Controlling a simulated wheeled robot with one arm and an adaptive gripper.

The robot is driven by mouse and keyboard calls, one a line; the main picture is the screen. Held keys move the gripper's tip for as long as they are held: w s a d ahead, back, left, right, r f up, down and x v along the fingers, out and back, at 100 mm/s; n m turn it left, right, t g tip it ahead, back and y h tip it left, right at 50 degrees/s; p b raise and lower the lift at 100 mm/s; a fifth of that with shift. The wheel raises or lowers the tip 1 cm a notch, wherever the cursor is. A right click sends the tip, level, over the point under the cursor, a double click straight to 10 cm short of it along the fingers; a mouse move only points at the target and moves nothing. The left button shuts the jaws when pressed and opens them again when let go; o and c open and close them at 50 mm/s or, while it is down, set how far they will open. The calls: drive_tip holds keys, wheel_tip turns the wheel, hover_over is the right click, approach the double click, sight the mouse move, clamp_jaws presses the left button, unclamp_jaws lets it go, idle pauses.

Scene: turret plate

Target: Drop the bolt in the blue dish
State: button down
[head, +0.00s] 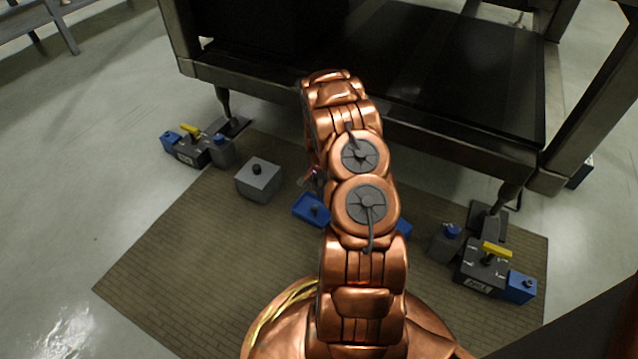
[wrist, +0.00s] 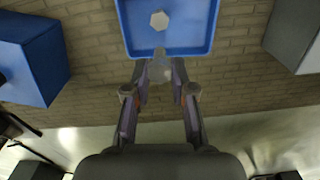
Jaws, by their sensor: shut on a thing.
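The blue dish (wrist: 126,28) is a shallow square tray at the top of the wrist view. It also shows in the head view (head: 303,206), partly hidden by my arm. A pale hexagonal bolt head (wrist: 159,20) shows inside the dish's outline. My gripper (wrist: 161,72) is at the dish's near edge in the picture. Its fingers are shut on a small, blurred grey thing between the tips, which looks like the bolt (wrist: 161,67). My arm hides the gripper's jaws in the head view. How far the tips are above the mat is hard to tell.
A grey block (head: 258,181) with a dark knob stands left of the dish. A blue block (wrist: 28,58) is on the dish's other side. Clamp fixtures with yellow handles (head: 191,130) (head: 497,250) stand at both sides, by the legs of a dark table (head: 440,120). The front-left mat (head: 190,270) is clear.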

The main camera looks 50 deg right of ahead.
drive_tip(key=shift+f+b, duration=0.4)
drive_tip(key=shift+f, duration=0.9)
drive_tip(key=c, duration=0.9)
unclamp_jaws()
drive_tip(key=shift+r, duration=0.1)
wheel_tip(320, 180, up, 12)
